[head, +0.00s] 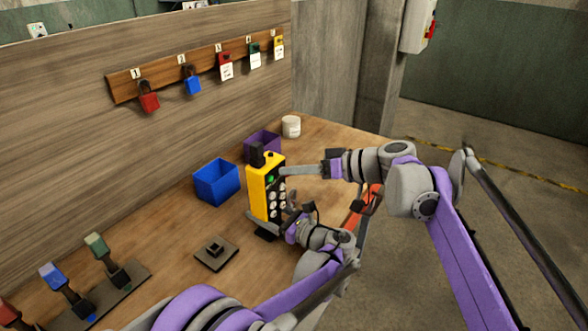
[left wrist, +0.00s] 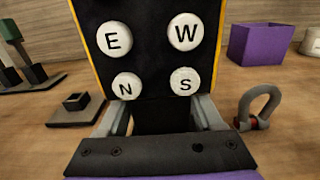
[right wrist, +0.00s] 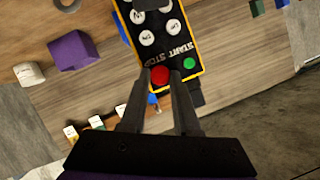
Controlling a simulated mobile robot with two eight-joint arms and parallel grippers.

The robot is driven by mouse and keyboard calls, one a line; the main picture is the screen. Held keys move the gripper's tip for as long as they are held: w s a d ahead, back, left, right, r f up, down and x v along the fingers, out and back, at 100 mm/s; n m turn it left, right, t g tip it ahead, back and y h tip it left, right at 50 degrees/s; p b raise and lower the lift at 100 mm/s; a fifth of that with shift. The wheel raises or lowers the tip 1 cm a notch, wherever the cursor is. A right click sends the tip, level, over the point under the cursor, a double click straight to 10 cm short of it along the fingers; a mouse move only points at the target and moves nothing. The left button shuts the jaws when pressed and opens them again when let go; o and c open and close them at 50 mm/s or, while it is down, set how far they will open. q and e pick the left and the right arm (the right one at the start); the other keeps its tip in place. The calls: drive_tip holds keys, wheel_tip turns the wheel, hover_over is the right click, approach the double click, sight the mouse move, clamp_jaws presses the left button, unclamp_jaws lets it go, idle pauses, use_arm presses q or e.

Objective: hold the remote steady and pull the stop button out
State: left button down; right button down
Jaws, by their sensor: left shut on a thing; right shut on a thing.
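The yellow remote (head: 256,190) with a black face stands upright on the wooden table in the head view. Its round white buttons, marked E, W, N and S, fill the left wrist view. My left gripper (left wrist: 160,115) is shut on the remote's lower end, one finger on each side. The red stop button (right wrist: 159,76) shows in the right wrist view beside the green start button (right wrist: 190,63). My right gripper (right wrist: 163,88) is shut on the stop button, its fingertips close around it. In the head view the right gripper (head: 286,170) reaches the remote's upper face and hides the stop button.
A blue bin (head: 208,188) and a purple bin (head: 253,147) stand behind the remote, with a white jar (head: 291,127) further back. A dark plate with a short post (head: 215,254) lies in front. A grey shackle (left wrist: 258,107) is right of the left gripper. Padlocks hang on a wall rail (head: 125,88).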

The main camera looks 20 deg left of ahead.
drive_tip(key=shift+d, duration=0.1)
drive_tip(key=c, duration=0.6)
unclamp_jaws()
drive_tip(key=shift+o, duration=0.2)
drive_tip(key=v, duration=1.2)
use_arm(q)
unclamp_jaws()
drive_tip(key=shift+d, duration=0.1)
